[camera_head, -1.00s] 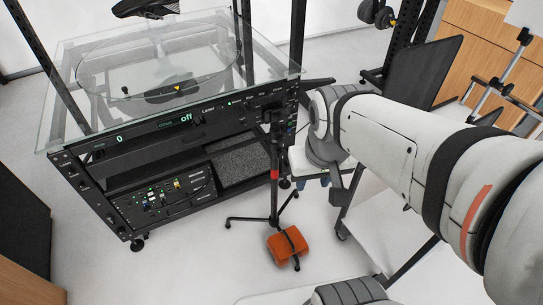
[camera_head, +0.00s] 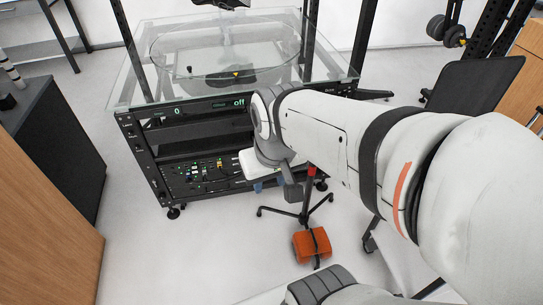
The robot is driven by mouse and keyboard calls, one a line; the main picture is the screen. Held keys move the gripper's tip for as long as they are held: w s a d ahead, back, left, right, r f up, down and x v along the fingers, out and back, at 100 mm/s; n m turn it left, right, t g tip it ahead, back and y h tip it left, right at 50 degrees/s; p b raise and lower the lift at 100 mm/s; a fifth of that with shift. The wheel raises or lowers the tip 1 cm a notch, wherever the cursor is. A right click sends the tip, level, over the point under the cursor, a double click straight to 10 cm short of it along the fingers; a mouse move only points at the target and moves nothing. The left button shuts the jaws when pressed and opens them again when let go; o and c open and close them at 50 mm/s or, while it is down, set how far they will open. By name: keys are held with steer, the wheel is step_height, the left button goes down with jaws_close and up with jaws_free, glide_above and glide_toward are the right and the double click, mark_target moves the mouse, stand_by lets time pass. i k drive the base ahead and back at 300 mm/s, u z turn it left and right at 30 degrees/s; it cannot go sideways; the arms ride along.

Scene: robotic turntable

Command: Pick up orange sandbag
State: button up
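The orange sandbag (camera_head: 303,244) lies on the floor at the lower middle of the head view. A dark strap crosses its top, and it rests by a leg of a black tripod stand (camera_head: 303,213). My arm comes in from the right and passes above and behind the sandbag in the picture. Its far end hangs in front of the turntable rack, clear of the sandbag.
The black rack (camera_head: 158,160) with a glass top (camera_head: 127,92) and a turntable stands behind the stand. A dark cabinet (camera_head: 60,150) with a wooden side is at the left. A black chair-like panel (camera_head: 480,95) is at the right. The floor left of the sandbag is clear.

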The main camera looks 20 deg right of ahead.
mark_target(307, 243)
steer(key=u, duration=0.25)
steer(key=k, duration=0.85)
steer(key=z, duration=0.55)
steer(key=i, duration=1)
steer(key=z, duration=0.05)
